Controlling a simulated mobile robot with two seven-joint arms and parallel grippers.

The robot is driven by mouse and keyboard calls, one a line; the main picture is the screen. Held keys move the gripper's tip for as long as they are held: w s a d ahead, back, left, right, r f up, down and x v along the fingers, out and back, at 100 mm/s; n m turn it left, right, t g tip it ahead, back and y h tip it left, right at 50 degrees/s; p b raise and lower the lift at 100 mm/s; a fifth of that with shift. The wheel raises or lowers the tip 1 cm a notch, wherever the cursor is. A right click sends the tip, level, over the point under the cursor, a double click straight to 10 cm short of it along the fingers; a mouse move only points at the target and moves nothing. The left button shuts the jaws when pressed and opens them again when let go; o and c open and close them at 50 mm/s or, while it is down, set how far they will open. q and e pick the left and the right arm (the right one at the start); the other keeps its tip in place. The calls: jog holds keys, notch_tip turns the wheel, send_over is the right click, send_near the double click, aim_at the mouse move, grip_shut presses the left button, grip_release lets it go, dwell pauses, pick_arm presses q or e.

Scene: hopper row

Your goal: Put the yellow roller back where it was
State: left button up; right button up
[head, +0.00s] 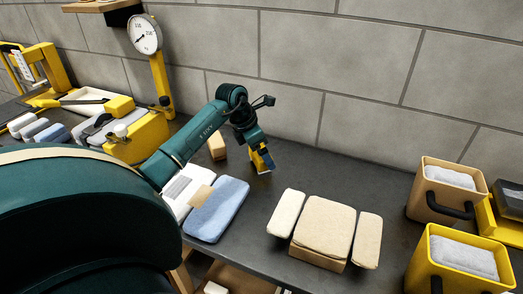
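My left arm comes in from the left, and its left gripper (261,164) points down over the dark bench near the wall. A small yellow piece (256,160) shows at its fingertips, next to a blue-grey finger. I cannot tell whether this is the yellow roller or part of the gripper, nor whether the fingers are shut. No other thing is clearly a yellow roller. My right gripper is not in view.
A tan block (217,146) stands behind my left arm. A blue pad (217,211) and white pad lie in front. Cream pads flank a tan slab (323,226). A tan bin (431,206) and yellow bin (443,280) stand right. A dial scale (146,36) stands left.

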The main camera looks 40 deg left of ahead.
pick_arm(q)
jog(key=v, duration=1.1)
jog(key=shift+r, duration=0.2)
jog(key=shift+s, duration=0.1)
